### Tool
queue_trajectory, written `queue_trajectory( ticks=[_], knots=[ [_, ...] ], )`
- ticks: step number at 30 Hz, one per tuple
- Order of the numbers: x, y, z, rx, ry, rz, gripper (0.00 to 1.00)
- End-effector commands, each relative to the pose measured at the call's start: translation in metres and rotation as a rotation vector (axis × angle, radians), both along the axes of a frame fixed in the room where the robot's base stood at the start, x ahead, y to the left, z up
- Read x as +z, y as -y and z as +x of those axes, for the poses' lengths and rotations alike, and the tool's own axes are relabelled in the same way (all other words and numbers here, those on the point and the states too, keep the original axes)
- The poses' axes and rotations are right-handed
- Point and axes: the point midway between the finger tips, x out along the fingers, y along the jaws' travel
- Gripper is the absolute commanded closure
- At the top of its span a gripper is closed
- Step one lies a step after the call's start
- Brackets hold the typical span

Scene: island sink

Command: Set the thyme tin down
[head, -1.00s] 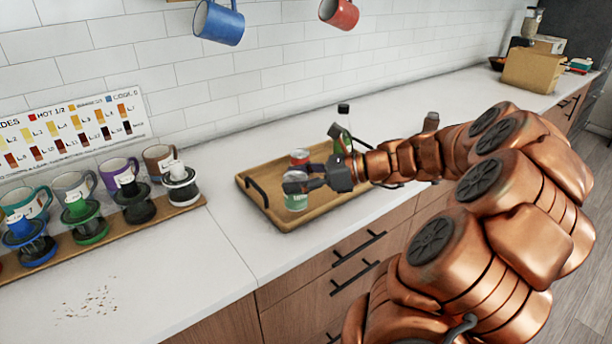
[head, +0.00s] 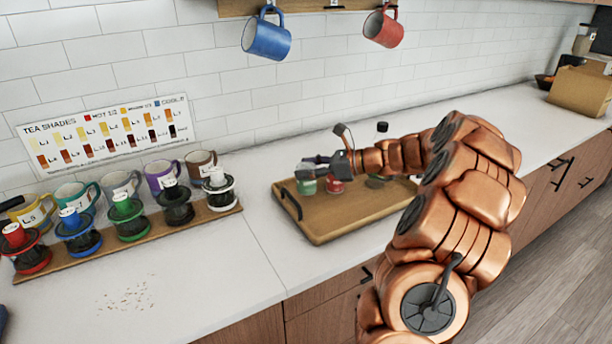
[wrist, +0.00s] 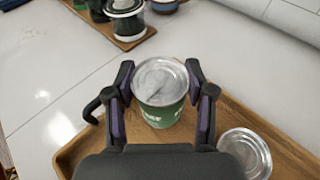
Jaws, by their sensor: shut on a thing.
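A green tin with a silver lid (wrist: 160,80), which I take to be the thyme tin, is between the two fingers of my gripper (wrist: 162,88) in the wrist view. My gripper is shut on its sides. In the head view the green tin (head: 306,185) is upright at the back left of the wooden tray (head: 330,228), below my gripper (head: 312,163). I cannot tell whether its base touches the tray. A red tin (head: 334,185) stands just to its right. Part of its lid (wrist: 245,152) shows in the wrist view.
The tray has a black handle (head: 291,203) at its left end and bare room at its front. A dark-capped bottle (head: 381,128) is behind my arm. A wooden board (head: 225,212) with mugs and brewers is left, with clear counter between.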

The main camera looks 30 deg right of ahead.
Motion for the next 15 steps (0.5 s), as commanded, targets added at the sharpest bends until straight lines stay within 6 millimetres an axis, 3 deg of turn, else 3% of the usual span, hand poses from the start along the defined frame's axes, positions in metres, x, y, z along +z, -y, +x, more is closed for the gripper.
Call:
queue_trajectory(
  ticks=[5, 10, 15],
  knots=[
    [0.001, 0.003, 0.012, 0.000, 0.002, -0.002, 0.88],
    [-0.026, 0.002, 0.010, 0.001, -0.002, 0.004, 0.88],
    [-0.036, 0.002, 0.010, 0.000, 0.002, 0.001, 0.88]
  ],
)
